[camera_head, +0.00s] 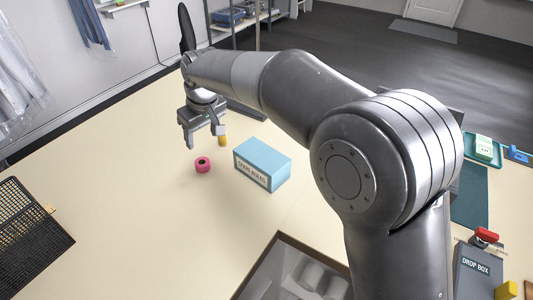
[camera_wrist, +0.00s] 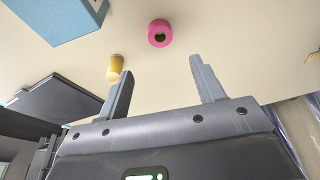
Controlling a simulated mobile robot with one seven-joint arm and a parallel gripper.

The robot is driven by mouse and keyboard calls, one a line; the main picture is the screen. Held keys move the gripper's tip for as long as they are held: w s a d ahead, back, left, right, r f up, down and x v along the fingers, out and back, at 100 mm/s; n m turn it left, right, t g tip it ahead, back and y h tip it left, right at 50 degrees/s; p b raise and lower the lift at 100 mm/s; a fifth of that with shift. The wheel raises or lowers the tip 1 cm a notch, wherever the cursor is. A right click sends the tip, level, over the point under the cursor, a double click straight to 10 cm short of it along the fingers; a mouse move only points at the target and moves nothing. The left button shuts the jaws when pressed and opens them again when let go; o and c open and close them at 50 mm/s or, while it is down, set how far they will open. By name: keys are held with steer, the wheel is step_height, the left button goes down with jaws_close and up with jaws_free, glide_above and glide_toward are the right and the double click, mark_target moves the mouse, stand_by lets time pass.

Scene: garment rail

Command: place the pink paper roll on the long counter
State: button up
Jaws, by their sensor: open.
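The pink paper roll (camera_head: 203,165) stands on a wide cream surface (camera_head: 130,190), left of a light blue box. I cannot tell for sure whether this surface is the long counter. My gripper (camera_head: 204,138) is open and empty, above the surface and just behind the roll in the head view. In the wrist view the roll (camera_wrist: 158,33) shows whole, beyond and between the open fingertips (camera_wrist: 160,68), with its dark core visible. The roll is apart from both fingers.
The light blue box (camera_head: 262,163), labelled in dark letters, and a yellow cylinder (camera_head: 222,140) stand close to the roll. A black mesh tray (camera_head: 30,240) lies at left. A recessed bin (camera_head: 290,270) and a grey drop box (camera_head: 478,268) are in front. Cream surface left of the roll is clear.

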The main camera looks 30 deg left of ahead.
steer(key=w+d+r+m+t, duration=0.15)
steer(key=w+d+r, duration=0.3)
steer(key=d, duration=0.65)
steer(key=w+d+r+m+t, duration=0.1)
steer(key=w+d+r+m, duration=0.3)
steer(key=d, duration=0.7)
steer(key=s+d+r+m+t+h, duration=0.1)
steer(key=d+m, duration=0.3)
steer(key=d, duration=1.6)
steer(key=s+d+f+m+h, duration=0.1)
steer(key=s+d+f+m, duration=0.1)
steer(key=s+d, duration=0.4)
steer(key=s+d+f+m+t+h, duration=0.1)
steer(key=s+d+f+m, duration=0.2)
steer(key=s+d, duration=0.4)
steer(key=d+m, duration=0.1)
steer(key=d, duration=0.5)
steer(key=shift+f, duration=0.2)
